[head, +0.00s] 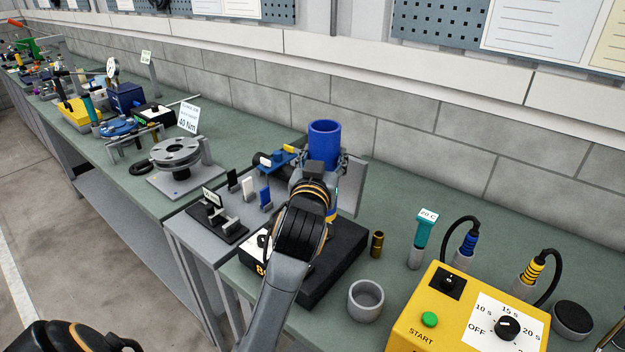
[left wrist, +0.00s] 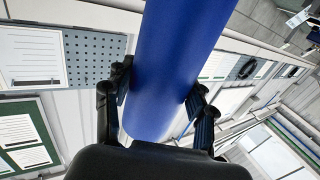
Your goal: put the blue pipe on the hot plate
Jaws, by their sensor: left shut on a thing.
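The blue pipe (head: 324,146) is a wide, upright, open-topped tube in the middle of the head view. My left gripper (head: 322,178) is shut around it; the left wrist view shows the pipe (left wrist: 172,70) between the two black fingers (left wrist: 160,105). A black slab-topped unit (head: 338,262) with a white front panel, which looks like the hot plate, lies below and partly behind my left arm. The pipe's lower end is mostly hidden by the gripper and wrist, so I cannot tell whether it touches anything. My right gripper is not in view.
A yellow timer box (head: 455,310), a grey cup (head: 366,300), a small brass cylinder (head: 377,244) and a teal-handled probe (head: 422,235) stand to the right. A grey stand with black clips (head: 222,222) and a round metal flange (head: 176,153) stand left. The wall is behind.

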